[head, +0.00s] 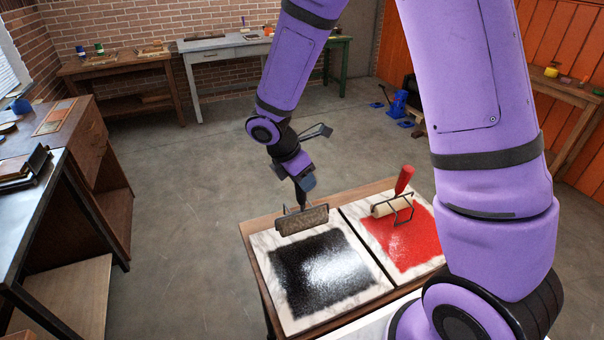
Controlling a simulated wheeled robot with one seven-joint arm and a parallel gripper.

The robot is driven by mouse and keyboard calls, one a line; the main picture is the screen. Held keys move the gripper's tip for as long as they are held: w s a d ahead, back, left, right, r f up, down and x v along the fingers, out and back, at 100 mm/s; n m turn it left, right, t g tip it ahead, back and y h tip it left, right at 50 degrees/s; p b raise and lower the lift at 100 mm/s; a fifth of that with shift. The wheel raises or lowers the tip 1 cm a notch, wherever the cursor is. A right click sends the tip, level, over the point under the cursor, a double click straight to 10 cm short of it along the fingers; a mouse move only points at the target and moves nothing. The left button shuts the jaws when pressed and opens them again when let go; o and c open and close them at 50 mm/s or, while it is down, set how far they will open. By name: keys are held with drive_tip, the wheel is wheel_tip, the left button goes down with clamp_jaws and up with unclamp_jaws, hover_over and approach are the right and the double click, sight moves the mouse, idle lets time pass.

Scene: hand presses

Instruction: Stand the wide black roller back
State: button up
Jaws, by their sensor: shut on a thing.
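The wide roller (303,220) hangs below my gripper (300,184) at the back edge of the left marble slab. Its cylinder looks grey-brown and speckled, and its dark handle points up into the jaws. My gripper is shut on that handle. The roller is over the slab's bare white margin, behind the black ink patch (318,272); I cannot tell whether it touches the slab (278,243). The fingertips are small and partly hidden by the gripper body.
A cream roller (392,206) with a red handle rests on the right slab, behind red ink (408,240). Both slabs lie on a wooden table (258,262). A dark-topped bench (22,225) stands at left. The floor between is clear. My arm hides the right side.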

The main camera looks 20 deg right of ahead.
sight(303, 194)
drive_tip(key=shift+f, duration=2.5)
drive_tip(key=o, duration=1.4)
drive_tip(key=shift+c, duration=0.2)
drive_tip(key=v, duration=0.9)
